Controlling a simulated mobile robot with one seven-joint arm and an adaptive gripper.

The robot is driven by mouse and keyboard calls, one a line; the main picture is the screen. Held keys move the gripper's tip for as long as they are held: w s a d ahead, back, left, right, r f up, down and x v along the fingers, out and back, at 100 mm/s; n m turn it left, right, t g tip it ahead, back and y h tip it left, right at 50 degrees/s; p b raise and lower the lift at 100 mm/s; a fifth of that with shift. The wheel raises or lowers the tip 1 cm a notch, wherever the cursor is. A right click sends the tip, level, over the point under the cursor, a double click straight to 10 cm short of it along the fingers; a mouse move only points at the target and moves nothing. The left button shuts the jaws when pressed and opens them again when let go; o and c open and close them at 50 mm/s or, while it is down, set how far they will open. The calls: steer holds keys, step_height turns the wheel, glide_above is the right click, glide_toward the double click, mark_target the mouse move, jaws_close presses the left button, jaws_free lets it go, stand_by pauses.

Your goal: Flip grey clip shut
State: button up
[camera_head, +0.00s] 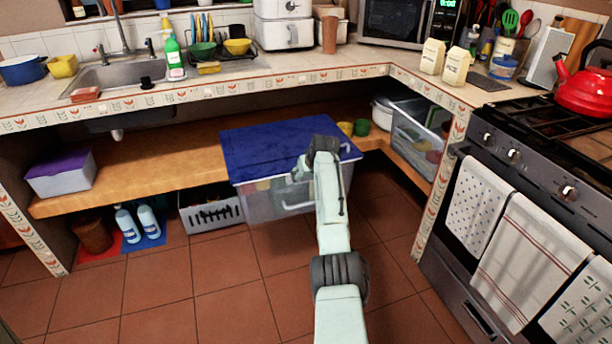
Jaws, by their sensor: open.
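A clear plastic storage bin (262,207) with a blue lid (262,137) stands at the wooden shelf under the counter. The lid lies on top of the bin. A small pale latch-like part (345,148) shows at the lid's right edge. I cannot tell whether it is the grey clip, or whether it is open or shut. My arm reaches up in front of the bin and hides part of its front and lid. My gripper (298,171) is small in view, at the lid's front edge, open, with nothing visible in it. I cannot tell whether it touches the bin.
A white basket (212,212) and blue-white bottles (137,222) stand left of the bin. Another clear bin (413,135) is on the shelf at right. The oven (450,255) with hanging towels bounds the right side. The tiled floor in front is clear.

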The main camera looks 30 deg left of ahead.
steer(key=shift+r, duration=0.1)
steer(key=v, duration=1.2)
steer(key=shift+c, duration=0.3)
